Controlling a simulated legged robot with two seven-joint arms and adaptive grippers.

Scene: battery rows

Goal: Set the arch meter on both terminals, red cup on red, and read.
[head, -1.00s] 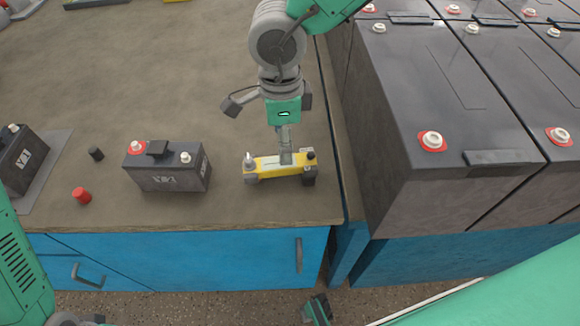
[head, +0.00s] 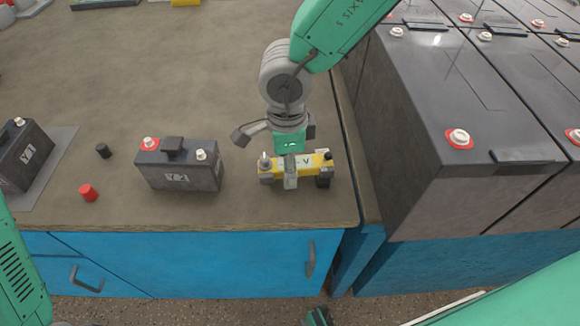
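The arch meter (head: 310,164) is a yellow bar with a V mark, standing on the bench near its front right corner. It has a pale nub on its left end, a black nub on its right end and grey feet; I see no red on its cups. My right gripper (head: 290,170) points down at its middle, one finger in front of the bar; the other finger is hidden, so its grip is unclear. The small dark battery Y2 (head: 180,178) stands left of the meter, with a red-ringed terminal (head: 150,143) and a plain pale terminal (head: 201,155).
A red cap (head: 88,193) and a black cap (head: 103,151) lie left of battery Y2. Another battery, Y1 (head: 28,158), stands on a grey mat (head: 60,150) at the left. Large dark batteries (head: 455,100) fill the right side. The bench (head: 180,80) behind is mostly clear.

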